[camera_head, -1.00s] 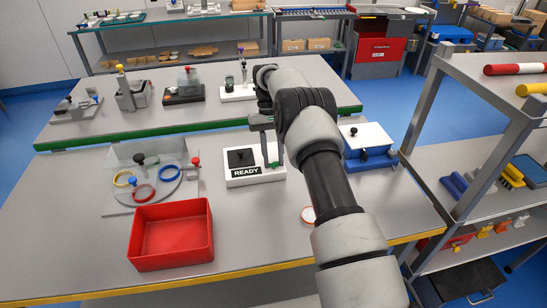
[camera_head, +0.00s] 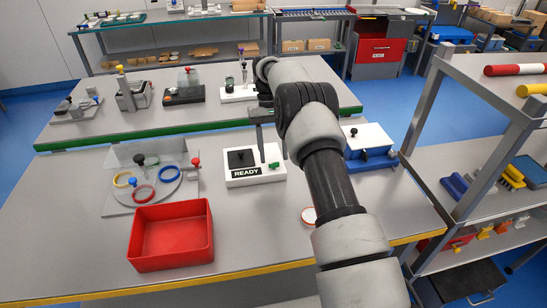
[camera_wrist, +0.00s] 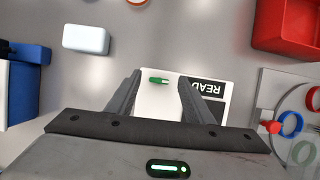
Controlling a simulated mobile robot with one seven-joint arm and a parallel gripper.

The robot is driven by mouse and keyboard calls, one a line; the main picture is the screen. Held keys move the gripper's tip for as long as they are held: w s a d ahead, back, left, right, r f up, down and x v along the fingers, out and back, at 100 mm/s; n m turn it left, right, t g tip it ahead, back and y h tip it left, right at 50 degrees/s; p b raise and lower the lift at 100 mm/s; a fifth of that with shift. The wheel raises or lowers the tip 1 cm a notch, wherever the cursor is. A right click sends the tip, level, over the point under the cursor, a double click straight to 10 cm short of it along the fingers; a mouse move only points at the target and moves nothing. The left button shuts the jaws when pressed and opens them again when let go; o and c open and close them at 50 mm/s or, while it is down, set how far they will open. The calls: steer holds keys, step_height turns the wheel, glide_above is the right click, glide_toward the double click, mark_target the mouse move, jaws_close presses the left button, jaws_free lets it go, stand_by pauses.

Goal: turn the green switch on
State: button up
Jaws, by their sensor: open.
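The green switch (camera_head: 274,166) is a small green lever on the front right of a white box (camera_head: 238,182) with a black square top and a "READY" label. In the wrist view the green switch (camera_wrist: 158,80) lies sideways on the white face, beside the label (camera_wrist: 207,88). My gripper (camera_head: 262,155) is above the box, near the switch. In the wrist view my gripper (camera_wrist: 160,82) is open, its two fingers apart with the switch showing between them. Contact between fingers and switch cannot be made out.
A red tray (camera_head: 170,238) stands at the front left. A plate with coloured rings (camera_head: 143,194) and a clear shield is behind it. A blue box with a white lid (camera_head: 368,138) stands to the right. A white block (camera_wrist: 86,39) shows in the wrist view.

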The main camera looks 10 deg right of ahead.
step_height(320, 180, up, 7)
steer(key=shift+r, duration=0.15)
steer(key=s+r+t+p, duration=0.1)
steer(key=s+r+t, duration=0.1)
steer(key=s+r, duration=0.35)
steer(key=s+r+t+p, duration=0.1)
steer(key=s+r, duration=0.2)
steer(key=r, duration=0.6)
steer(key=s+r+t, duration=0.2)
steer(key=s+r, duration=0.2)
steer(key=r, duration=0.4)
steer(key=s+f+t+p, duration=0.1)
steer(key=s+t, duration=0.4)
steer(key=s, duration=1.7)
steer(key=shift+f+p, duration=0.2)
steer(key=shift+p, duration=0.4)
